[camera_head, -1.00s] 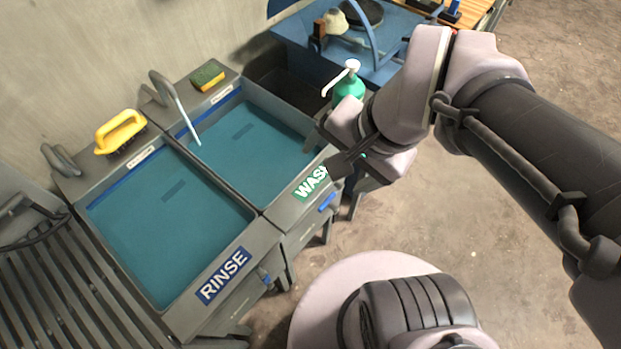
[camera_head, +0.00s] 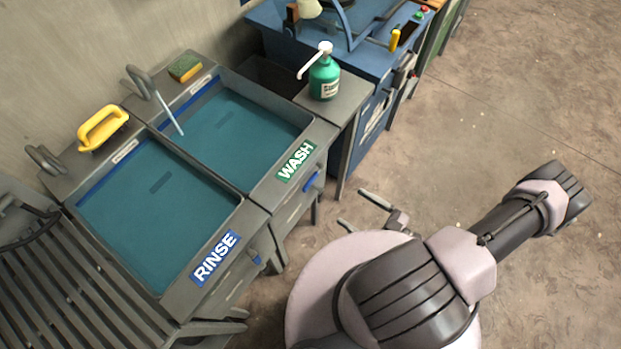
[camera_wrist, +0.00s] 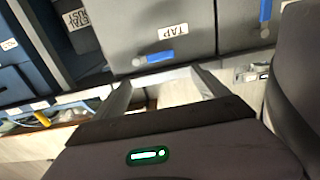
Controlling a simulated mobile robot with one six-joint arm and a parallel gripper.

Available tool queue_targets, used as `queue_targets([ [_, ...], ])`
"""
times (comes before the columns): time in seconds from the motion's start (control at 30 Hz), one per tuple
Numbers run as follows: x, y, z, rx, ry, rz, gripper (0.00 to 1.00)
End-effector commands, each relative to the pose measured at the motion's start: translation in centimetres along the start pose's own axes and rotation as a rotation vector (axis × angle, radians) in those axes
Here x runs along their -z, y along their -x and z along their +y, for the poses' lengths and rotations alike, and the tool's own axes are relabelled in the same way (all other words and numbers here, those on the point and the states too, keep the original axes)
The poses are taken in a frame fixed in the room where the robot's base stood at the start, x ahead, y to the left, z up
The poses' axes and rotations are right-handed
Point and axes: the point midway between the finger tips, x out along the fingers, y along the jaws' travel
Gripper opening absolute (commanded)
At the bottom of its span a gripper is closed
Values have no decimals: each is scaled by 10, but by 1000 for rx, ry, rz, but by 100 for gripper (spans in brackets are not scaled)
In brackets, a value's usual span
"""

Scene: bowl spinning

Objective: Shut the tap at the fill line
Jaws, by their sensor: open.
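The wash basin (camera_head: 318,140), with a green WASH label, holds blue-green water (camera_head: 235,130). A thin pale stream (camera_head: 171,114) runs into it from the grey spout (camera_head: 138,82). A blue band (camera_head: 192,104) runs along its back inner wall. A blue tap lever (camera_head: 313,182) is on its front. My gripper (camera_head: 361,211) is open and empty, low in front of the basins, apart from that lever. In the wrist view, a blue lever (camera_wrist: 154,58) under a TAP label lies just beyond my open fingers; another blue lever (camera_wrist: 265,12) is at upper right.
The rinse basin (camera_head: 228,262), also holding water, stands left of the wash basin. A yellow-handled brush (camera_head: 102,127) and a sponge (camera_head: 186,68) lie on the back ledge. A green pump bottle (camera_head: 324,78) stands at right. The floor (camera_head: 480,130) at right is clear.

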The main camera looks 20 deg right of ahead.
Motion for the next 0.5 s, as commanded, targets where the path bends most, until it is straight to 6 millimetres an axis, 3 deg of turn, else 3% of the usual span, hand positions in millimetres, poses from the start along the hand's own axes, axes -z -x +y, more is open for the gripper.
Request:
queue_targets([
  [0.3,-2,-97,-4,16,3,-3,85],
  [0.5,-2,-137,-3,11,6,-3,85],
])
